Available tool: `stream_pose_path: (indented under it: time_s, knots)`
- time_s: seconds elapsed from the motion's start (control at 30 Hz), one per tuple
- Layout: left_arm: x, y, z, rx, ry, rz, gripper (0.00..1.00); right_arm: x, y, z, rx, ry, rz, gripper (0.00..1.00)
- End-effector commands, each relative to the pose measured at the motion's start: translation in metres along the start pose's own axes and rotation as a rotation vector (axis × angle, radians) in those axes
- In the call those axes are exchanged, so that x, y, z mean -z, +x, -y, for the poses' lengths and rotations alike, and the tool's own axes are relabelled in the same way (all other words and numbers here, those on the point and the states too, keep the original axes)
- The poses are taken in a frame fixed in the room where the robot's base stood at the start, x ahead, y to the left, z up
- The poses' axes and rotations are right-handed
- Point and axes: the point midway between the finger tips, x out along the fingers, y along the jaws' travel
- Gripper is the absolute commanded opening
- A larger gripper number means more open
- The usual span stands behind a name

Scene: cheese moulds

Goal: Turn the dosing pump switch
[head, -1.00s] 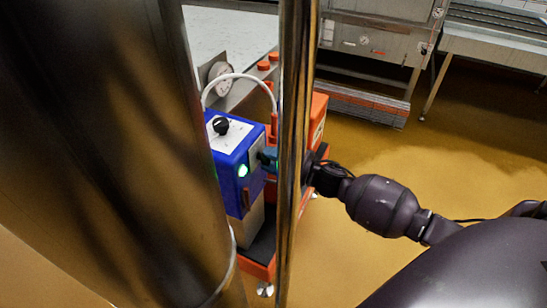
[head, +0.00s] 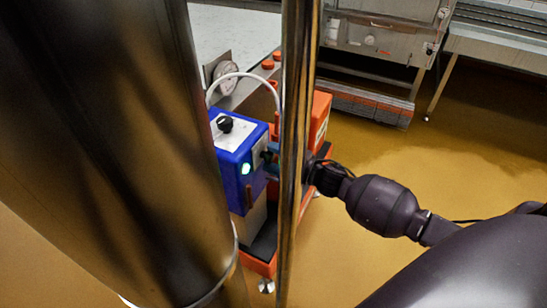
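The dosing pump is a blue box (head: 234,178) with a white top plate, left of the thin metal pole in the head view. A black knob (head: 225,124) stands on its top, and a green light (head: 246,168) glows on its front. A dark switch (head: 266,156) shows on a pale plate on the side facing my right arm. My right gripper (head: 275,160) reaches from the right behind the pole to this side; its fingers are mostly hidden, so I cannot tell whether they touch the switch. My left gripper is not in view.
A large dark metal cylinder (head: 110,150) fills the left, and a shiny vertical pole (head: 295,130) crosses in front of my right wrist. The pump sits on an orange cart (head: 262,266) with a white hose (head: 240,75) and a gauge. Yellow floor is clear at right.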

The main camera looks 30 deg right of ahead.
Motion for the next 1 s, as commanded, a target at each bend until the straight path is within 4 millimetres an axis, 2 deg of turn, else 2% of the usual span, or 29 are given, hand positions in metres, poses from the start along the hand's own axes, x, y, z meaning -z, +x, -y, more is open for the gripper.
stream_pose_path:
  time_s: [0.3, 0.43, 0.57, 0.8, 1.0]
  knots:
    - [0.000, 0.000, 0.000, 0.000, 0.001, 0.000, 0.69, 0.000, -0.001, 0.000, 0.001, -0.001, 0.000, 0.60]
    - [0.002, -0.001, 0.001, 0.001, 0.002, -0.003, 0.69, 0.000, -0.009, 0.001, 0.002, -0.001, 0.002, 0.60]
    - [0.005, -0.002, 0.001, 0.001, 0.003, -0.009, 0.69, 0.000, -0.028, 0.000, 0.002, -0.002, 0.002, 0.60]
    - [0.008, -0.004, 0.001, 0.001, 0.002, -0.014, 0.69, 0.000, -0.072, 0.000, 0.001, -0.001, 0.002, 0.60]
    - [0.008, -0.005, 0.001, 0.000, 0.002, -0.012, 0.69, 0.000, -0.098, 0.000, 0.000, -0.001, 0.001, 0.60]
